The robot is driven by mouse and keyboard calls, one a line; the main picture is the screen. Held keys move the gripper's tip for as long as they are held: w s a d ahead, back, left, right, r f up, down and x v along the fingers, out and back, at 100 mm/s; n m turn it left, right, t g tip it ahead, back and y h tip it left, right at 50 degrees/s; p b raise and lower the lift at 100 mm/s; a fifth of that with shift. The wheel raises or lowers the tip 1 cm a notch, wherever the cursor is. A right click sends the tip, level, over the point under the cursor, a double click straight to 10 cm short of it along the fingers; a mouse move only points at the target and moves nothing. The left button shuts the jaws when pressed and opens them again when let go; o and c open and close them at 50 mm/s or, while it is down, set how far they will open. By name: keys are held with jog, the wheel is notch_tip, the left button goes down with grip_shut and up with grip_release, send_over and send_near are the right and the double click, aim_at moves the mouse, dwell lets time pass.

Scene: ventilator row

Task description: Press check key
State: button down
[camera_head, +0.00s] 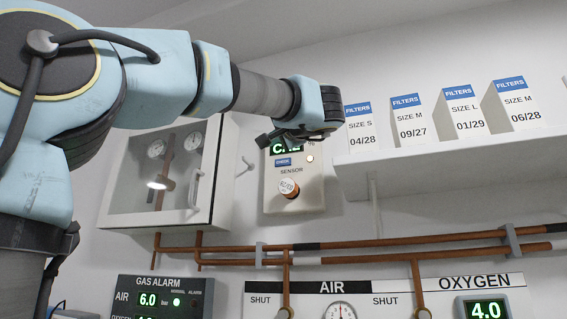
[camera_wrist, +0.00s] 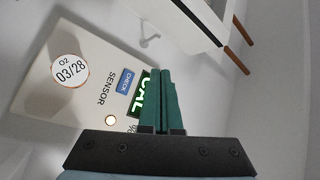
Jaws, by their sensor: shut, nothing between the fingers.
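The sensor box (camera_head: 301,202) is a cream panel on the wall, with a green display reading CAL (camera_head: 284,147), partly covered by my gripper. Its small blue check key (camera_head: 283,162) sits under the display. In the wrist view the key (camera_wrist: 127,80) shows the word CHECK, left of my fingers, beside the lit display (camera_wrist: 144,98). A round O2 cap dated 03/28 (camera_wrist: 70,71) and a small round lamp (camera_wrist: 110,120) are on the same face. My gripper (camera_wrist: 160,72) is shut and empty, its dark green fingers overlapping the display's edge; whether they touch cannot be told.
A glass-fronted cabinet (camera_head: 205,190) hangs left of the box, with a handle on its door. A shelf with several filter boxes (camera_head: 462,110) is at the right. Copper pipes (camera_head: 375,243) run below, above the gas alarm panel (camera_head: 164,297) and the air and oxygen panels.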

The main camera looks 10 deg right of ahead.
jog(key=p, duration=0.4)
send_near(277, 160)
jog(key=w+a+r, duration=0.1)
jog(key=w+a, duration=0.2)
jog(key=shift+w+d+r, duration=0.15)
jog(key=shift+w+d, duration=0.3)
jog(key=shift+w, duration=0.2)
jog(key=shift+w, duration=0.1)
dwell(1.3)
jog(key=shift+w+d, duration=0.2)
jog(key=shift+w, duration=0.05)
jog(key=shift+w+d+b, duration=0.15)
jog(key=shift+w+b, duration=0.1)
jog(key=shift+b, duration=0.1)
dwell(0.6)
jog(key=shift+s+a+b, duration=0.3)
jog(key=shift+s+b, duration=0.25)
jog(key=shift+b, duration=0.2)
jog(key=shift+s, duration=0.1)
